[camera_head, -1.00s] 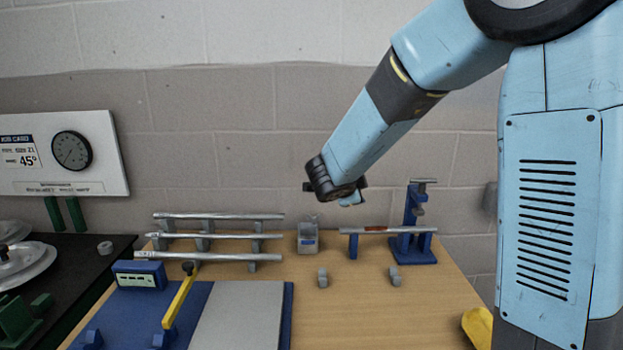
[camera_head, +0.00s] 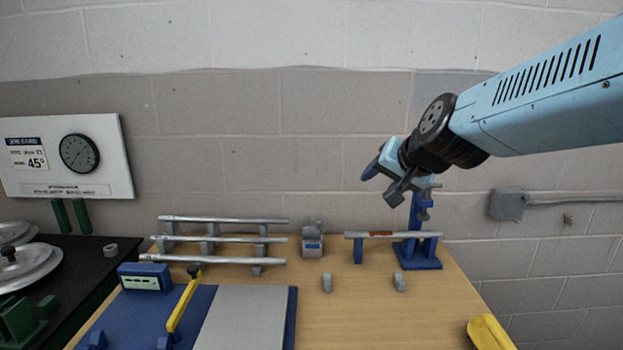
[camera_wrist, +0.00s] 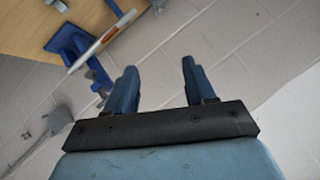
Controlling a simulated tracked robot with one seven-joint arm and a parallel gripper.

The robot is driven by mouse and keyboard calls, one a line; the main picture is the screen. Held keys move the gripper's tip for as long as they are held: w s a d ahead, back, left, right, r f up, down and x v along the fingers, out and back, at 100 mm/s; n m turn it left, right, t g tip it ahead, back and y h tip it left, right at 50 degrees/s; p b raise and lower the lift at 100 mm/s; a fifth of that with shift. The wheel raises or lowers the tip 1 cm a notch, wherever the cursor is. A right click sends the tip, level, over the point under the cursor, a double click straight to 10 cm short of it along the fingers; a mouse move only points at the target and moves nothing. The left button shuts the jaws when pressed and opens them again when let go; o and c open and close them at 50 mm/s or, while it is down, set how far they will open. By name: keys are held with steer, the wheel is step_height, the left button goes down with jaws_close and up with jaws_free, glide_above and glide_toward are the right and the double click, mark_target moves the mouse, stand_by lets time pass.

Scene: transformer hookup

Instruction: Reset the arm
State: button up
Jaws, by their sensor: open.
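My gripper (camera_head: 383,178) is in the air in front of the grey wall, above the back right of the wooden table. In the wrist view its two blue fingers (camera_wrist: 157,82) stand apart with nothing between them. In the head view it overlaps the top of a blue stand (camera_head: 417,255); whether they touch, I cannot tell. The stand also shows in the wrist view (camera_wrist: 68,40), off to the left of the fingers.
A metal tube (camera_head: 392,235) with an orange mark lies across blue supports. Several tubes rest on a grey rack (camera_head: 264,252). A blue board with a grey plate (camera_head: 245,318) and yellow lever (camera_head: 184,302) is at the front left. The table's front middle (camera_head: 370,325) is clear.

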steer(key=s+d+f+n+g+h, duration=0.1)
steer(key=s+d, duration=0.3)
steer(key=s, duration=0.4)
steer(key=s+d+f+n+g+h, duration=0.2)
steer(key=s+d, duration=0.3)
steer(key=s, duration=0.3)
steer(key=shift+s+d+f+n+g, duration=0.2)
steer(key=shift+f+n+g, duration=0.1)
steer(key=shift+g, duration=0.3)
steer(key=shift+c, duration=0.5)
